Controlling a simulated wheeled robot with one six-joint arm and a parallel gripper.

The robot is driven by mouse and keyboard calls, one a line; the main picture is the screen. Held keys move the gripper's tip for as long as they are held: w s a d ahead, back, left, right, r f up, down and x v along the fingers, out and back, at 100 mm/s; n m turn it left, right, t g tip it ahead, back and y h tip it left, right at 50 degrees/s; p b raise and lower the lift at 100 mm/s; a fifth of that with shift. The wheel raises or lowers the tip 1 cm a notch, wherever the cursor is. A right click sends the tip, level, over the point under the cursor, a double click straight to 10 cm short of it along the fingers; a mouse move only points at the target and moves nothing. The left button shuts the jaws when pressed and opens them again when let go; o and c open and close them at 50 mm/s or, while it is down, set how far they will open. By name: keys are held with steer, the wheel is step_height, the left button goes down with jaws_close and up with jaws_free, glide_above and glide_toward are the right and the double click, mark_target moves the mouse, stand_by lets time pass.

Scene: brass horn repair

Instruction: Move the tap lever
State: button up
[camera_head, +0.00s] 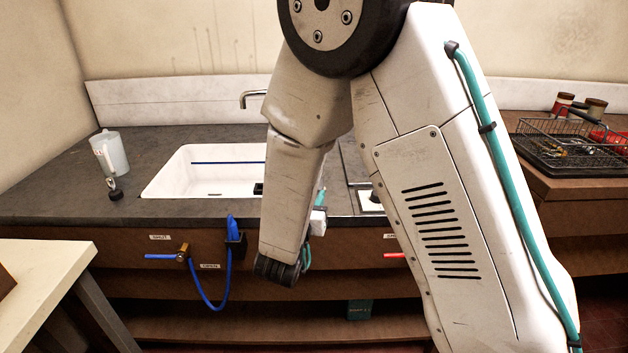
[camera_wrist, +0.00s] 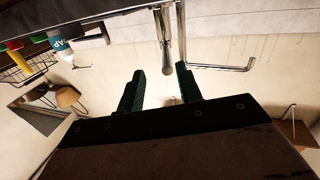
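The chrome tap (camera_wrist: 162,28) hangs from the top of the wrist view, which looks upside down. A short rounded metal bar, apparently its lever (camera_wrist: 167,58), points down towards my gripper. The tap's spout (camera_wrist: 220,68) runs off to the right. My gripper (camera_wrist: 160,68) is open, with two dark green fingers apart and nothing held. In the picture the bar's end lies between the fingertips, nearer the right one; I cannot tell whether they touch. In the head view the spout (camera_head: 252,94) shows behind the sink, while my arm hides the lever and the gripper.
The white sink (camera_head: 165,178) is set in a dark counter (camera_head: 60,182), with a jug (camera_head: 110,152) at left. Blue (camera_head: 160,256) and red (camera_head: 394,256) handles stick out below. A wire basket (camera_head: 565,132) stands at right. A labelled bottle (camera_wrist: 62,46) is left of the tap.

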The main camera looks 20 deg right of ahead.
steer(key=x, duration=0.6)
steer(key=shift+w+a, duration=0.2)
steer(key=shift+w, duration=0.35)
jaws_close()
steer(key=shift+d, duration=0.1)
